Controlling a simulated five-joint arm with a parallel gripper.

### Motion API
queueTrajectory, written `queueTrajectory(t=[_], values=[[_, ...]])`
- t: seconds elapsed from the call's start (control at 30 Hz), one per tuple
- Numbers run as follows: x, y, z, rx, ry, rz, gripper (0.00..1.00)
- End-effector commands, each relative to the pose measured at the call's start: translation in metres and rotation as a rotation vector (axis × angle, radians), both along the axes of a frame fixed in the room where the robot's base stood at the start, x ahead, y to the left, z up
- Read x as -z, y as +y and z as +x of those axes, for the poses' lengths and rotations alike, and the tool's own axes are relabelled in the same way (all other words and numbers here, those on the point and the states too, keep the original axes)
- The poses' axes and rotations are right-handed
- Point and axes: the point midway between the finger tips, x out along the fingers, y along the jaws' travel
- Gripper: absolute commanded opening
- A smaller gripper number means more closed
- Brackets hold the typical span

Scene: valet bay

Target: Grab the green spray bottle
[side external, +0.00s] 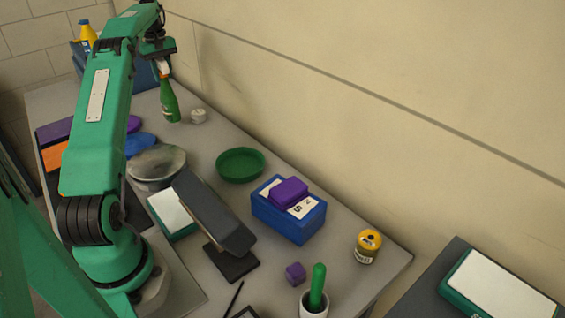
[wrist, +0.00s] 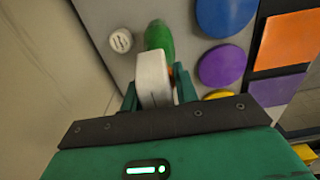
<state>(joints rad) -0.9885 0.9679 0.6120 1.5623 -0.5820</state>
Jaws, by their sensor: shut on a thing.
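The green spray bottle (side external: 169,104) has a white and orange top and hangs nearly upright below my gripper (side external: 163,63) at the far end of the table. In the wrist view, the bottle's green body (wrist: 159,38) shows beyond its white spray head, which sits between the fingers of my gripper (wrist: 155,82). The fingers are shut on the head. Whether the bottle's base touches the table is hard to tell.
A small white round item (side external: 198,116) stands close right of the bottle. A green dish (side external: 240,164), a blue box (side external: 288,217) with a purple block, and a yellow can (side external: 368,246) stand nearer. The wall (side external: 330,110) runs along the table's back.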

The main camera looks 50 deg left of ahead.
Motion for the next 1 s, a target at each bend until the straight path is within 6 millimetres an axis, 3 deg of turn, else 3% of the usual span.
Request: queueTrajectory(t=[0.3, 0.7, 1.0], values=[[-0.019, -0.023, 0.011, 0.002, -0.003, 0.004, 0.00], [-0.057, -0.081, 0.039, 0.002, -0.003, 0.004, 0.00], [-0.071, -0.102, 0.050, 0.001, -0.003, 0.003, 0.00]])
